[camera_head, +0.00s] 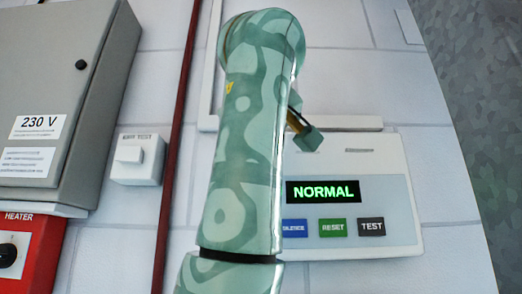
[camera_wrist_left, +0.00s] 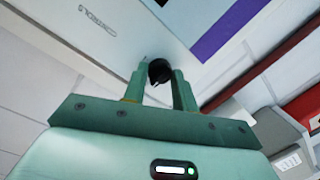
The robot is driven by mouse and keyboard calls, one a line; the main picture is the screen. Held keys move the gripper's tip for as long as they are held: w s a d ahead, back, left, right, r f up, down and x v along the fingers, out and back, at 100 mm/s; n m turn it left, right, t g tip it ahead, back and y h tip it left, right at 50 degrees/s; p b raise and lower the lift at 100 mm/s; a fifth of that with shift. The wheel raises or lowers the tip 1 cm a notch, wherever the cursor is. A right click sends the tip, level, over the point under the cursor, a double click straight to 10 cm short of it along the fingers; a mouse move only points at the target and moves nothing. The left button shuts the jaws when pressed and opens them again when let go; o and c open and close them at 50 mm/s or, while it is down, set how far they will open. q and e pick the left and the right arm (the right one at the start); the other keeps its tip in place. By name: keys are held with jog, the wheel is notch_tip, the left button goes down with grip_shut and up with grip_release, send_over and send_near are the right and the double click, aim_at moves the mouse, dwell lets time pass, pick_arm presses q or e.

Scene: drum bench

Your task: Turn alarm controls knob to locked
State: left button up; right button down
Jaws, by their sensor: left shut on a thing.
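The pale alarm control panel (camera_head: 399,180) is on the wall in the head view. Its display (camera_head: 323,191) reads NORMAL in green, above the SILENCE, RESET and TEST buttons. My left arm covers the panel's left part, and the knob is hidden there. In the left wrist view, a small round black knob (camera_wrist_left: 158,70) sits on the pale panel face (camera_wrist_left: 120,30). My left gripper (camera_wrist_left: 158,78) is shut on it, one finger on each side. Only a bit of the gripper (camera_head: 306,138) shows past my arm in the head view. The knob's pointing direction is unclear.
A grey 230 V cabinet (camera_head: 60,85), a small pale switch box (camera_head: 137,160) and a red heater box (camera_head: 25,250) are on the left. A dark red pipe (camera_head: 180,120) runs up the wall. Bare wall is right of the panel.

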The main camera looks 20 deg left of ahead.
dwell(0.4)
pick_arm(q)
jog(key=shift+r, duration=0.1)
jog(key=o, duration=1)
jog(key=shift+c, duration=0.2)
jog(key=shift+s, duration=0.1)
jog(key=b+v, duration=0.7)
jog(key=v, duration=0.9)
jog(key=shift+s, duration=0.15)
